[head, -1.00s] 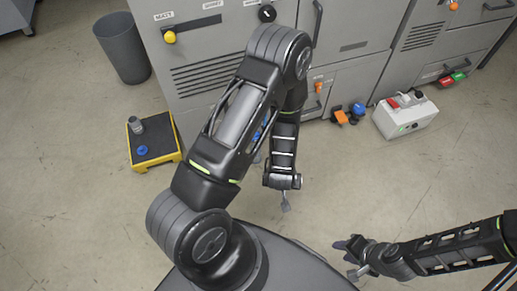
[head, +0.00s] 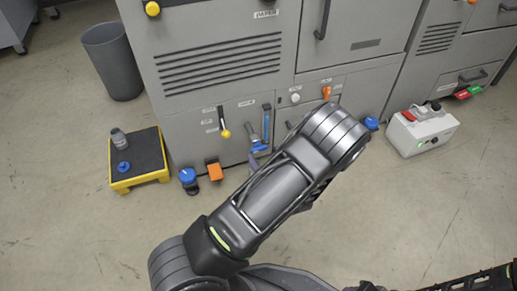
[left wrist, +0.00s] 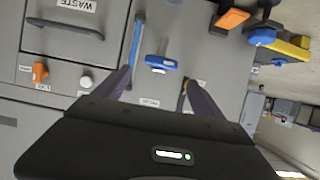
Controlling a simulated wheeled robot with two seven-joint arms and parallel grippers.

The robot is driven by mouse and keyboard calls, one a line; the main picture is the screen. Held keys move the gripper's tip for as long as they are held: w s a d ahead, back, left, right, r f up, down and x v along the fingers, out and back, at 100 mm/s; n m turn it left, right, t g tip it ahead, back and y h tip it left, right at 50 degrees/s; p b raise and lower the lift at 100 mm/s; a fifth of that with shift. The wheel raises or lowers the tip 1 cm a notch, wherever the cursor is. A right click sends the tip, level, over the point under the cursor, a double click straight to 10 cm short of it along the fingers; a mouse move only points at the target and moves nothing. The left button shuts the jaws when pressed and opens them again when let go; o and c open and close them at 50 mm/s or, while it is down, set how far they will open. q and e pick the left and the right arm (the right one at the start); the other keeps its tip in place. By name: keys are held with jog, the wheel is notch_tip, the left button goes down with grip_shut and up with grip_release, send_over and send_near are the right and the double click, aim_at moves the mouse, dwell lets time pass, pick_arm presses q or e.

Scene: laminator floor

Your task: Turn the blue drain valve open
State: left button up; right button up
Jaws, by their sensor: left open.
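The blue drain valve (head: 259,147) is a small blue handle low on the grey machine front. It also shows in the left wrist view (left wrist: 161,63), its bar lying across the picture. My left gripper (left wrist: 158,80) is open and empty, its two fingers pointing towards the panel on either side below the valve handle. No contact with the handle shows. In the head view my left forearm hides most of that gripper; only a fingertip (head: 253,163) shows just below the valve. My right gripper is almost wholly cut off at the bottom edge.
A yellow-knobbed lever (head: 224,130) and a tall blue-edged strip (head: 265,120) flank the valve. Blue (head: 187,175) and orange (head: 214,170) parts stick out low at left. A yellow-rimmed platform (head: 138,180) and grey bin (head: 112,62) stand left; a white box (head: 422,130) stands right.

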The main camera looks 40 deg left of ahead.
aim_at(258, 147)
pick_arm(q)
jog(key=shift+a, duration=0.1)
jog(key=b+x, duration=0.3)
jog(key=x, duration=0.3)
jog(key=shift+f, duration=0.3)
jog(key=shift+x, duration=0.75)
jog(key=shift+r, duration=0.2)
jog(key=shift+c, duration=0.6)
jog(key=c, duration=1.2)
jog(key=shift+c, duration=0.2)
